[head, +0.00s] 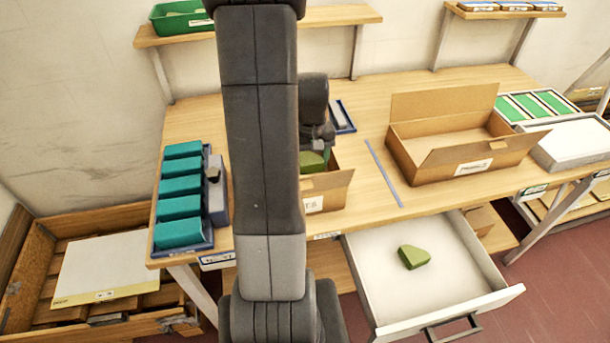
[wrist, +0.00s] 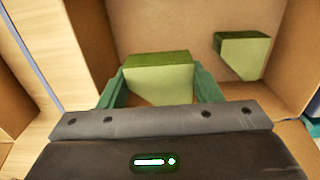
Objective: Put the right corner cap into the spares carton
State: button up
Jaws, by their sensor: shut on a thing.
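My gripper (wrist: 160,92) is shut on an olive-green corner cap (wrist: 160,75), between its two green fingers. In the head view, the held cap (head: 312,161) shows just under the gripper, partly behind my arm. In the wrist view, the carton's brown floor (wrist: 190,20) is around the held cap. A second green cap (wrist: 242,55) lies in it to the right. Whether the held cap touches the floor, I cannot tell.
Another green piece (head: 413,257) lies in the open white drawer (head: 365,270) below the table. A larger open carton (head: 420,165) stands right of a blue strip (head: 384,172). A blue tray (head: 208,240) with teal blocks (head: 180,205) is at the left.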

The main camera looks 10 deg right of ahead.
aim_at(311, 159)
jog(key=shift+f, duration=2.8)
jog(key=shift+f, duration=0.2)
jog(key=o, duration=0.9)
jog(key=shift+o, duration=0.2)
jog(key=shift+r, duration=0.2)
notch_tip(311, 159, up, 12)
